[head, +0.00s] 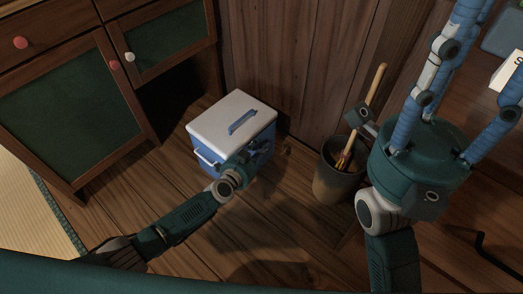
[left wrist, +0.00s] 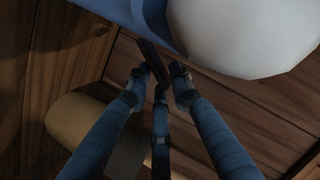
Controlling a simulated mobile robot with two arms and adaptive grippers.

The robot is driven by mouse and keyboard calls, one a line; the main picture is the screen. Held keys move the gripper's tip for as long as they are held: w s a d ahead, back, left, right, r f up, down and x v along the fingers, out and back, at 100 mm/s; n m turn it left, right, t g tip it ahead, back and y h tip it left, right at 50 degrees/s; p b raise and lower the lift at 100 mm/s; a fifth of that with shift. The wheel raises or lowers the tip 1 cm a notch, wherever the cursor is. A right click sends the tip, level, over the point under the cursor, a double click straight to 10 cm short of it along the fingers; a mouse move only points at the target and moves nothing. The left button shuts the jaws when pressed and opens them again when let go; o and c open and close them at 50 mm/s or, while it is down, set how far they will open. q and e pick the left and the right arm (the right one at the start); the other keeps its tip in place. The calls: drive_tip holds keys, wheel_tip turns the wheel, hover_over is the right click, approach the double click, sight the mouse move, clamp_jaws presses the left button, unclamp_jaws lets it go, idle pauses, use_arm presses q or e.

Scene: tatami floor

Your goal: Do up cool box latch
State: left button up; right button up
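The cool box (head: 205,158) stands on the wooden floor, blue with a white lid (head: 222,112) and a blue lid handle. The lid lies down on the body. My left gripper (head: 258,150) is at the box's right-hand side, partly hidden. In the left wrist view its fingers (left wrist: 158,80) converge beside a dark bar (left wrist: 154,62) at the blue wall (left wrist: 120,10), below the white lid (left wrist: 235,35). This bar may be the latch; I cannot tell whether it is gripped or fastened. My right gripper (head: 455,70) is spread and empty, far right of the box.
A wooden cabinet (head: 115,100) stands at the left and a plank wall (head: 300,60) behind. Floor in front of the box is clear beside my left arm.

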use_arm(q)
drive_tip(key=shift+w+d+f, duration=0.15)
drive_tip(key=shift+w+d, duration=0.1)
drive_tip(key=shift+w, duration=0.2)
clamp_jaws()
drive_tip(key=shift+w+a+r, duration=0.1)
drive_tip(key=shift+r, duration=0.1)
drive_tip(key=shift+a+n+g, duration=0.1)
drive_tip(key=shift+n+g, duration=0.2)
drive_tip(key=shift+n, duration=0.2)
unclamp_jaws()
